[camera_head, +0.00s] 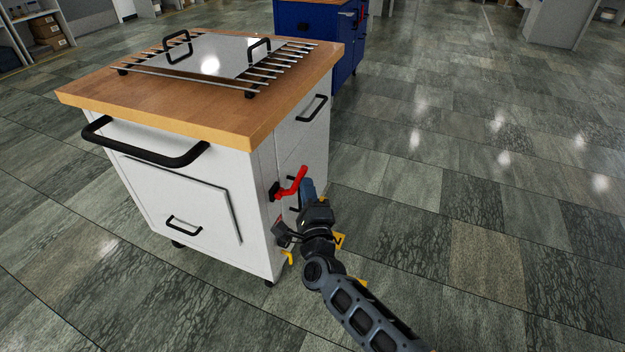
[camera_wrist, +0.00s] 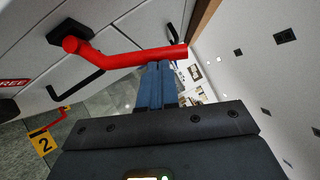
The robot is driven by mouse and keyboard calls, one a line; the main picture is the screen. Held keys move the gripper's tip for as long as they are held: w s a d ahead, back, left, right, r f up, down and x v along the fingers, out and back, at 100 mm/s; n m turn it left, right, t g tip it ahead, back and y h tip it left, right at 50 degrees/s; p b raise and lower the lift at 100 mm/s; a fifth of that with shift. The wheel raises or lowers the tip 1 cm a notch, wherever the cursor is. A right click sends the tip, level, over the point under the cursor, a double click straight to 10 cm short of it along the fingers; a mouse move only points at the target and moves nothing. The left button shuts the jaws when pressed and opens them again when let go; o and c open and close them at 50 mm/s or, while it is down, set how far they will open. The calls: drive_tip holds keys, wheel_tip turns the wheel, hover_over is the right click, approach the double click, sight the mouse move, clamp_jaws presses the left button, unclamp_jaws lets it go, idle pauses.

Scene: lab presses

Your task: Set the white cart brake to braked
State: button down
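The white cart (camera_head: 200,195) has a wooden top and stands at left-centre in the head view. Its red brake lever (camera_head: 295,183) sits on a black mount near the cart's front corner, its handle angled up and to the right. In the wrist view the lever (camera_wrist: 120,58) crosses the upper middle. My gripper (camera_head: 307,188) is beside the lever. Its blue fingers (camera_wrist: 156,82) look closed together, with the tips at the lever's lower edge near its free end; I cannot tell if they touch. Nothing shows between the fingers. A red label (camera_wrist: 12,85) reads "REE", its start cut off.
A metal plate with black handles (camera_head: 210,57) lies on a rack on the cart top. Black handles (camera_head: 145,148) stick out from the cart. A second red lever (camera_wrist: 55,124) and a yellow "2" tag (camera_wrist: 43,144) show lower left. A blue cart (camera_head: 345,35) stands behind; floor right is clear.

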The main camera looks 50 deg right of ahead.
sight(298, 178)
drive_tip(key=r+p, duration=0.1)
drive_tip(key=w+r+n+p, duration=0.1)
drive_tip(key=shift+a+r+g+y+p, duration=0.1)
drive_tip(key=shift+a+g+y+p, duration=0.05)
drive_tip(key=shift+g+y+p, duration=0.2)
drive_tip(key=n+p, duration=0.1)
drive_tip(key=w+p, duration=0.1)
drive_tip(key=shift+w+a+r+n+y+p, duration=0.1)
drive_tip(key=shift+a+r+n+y+p, duration=0.1)
drive_tip(key=shift+r+n+y+p, duration=0.15)
drive_tip(key=shift+w+a+r+p, duration=0.1)
drive_tip(key=shift+w+a+p, duration=0.05)
drive_tip(key=shift+w+p, duration=0.45)
drive_tip(key=shift+w+a+r, duration=0.1)
drive_tip(key=shift+r, duration=0.05)
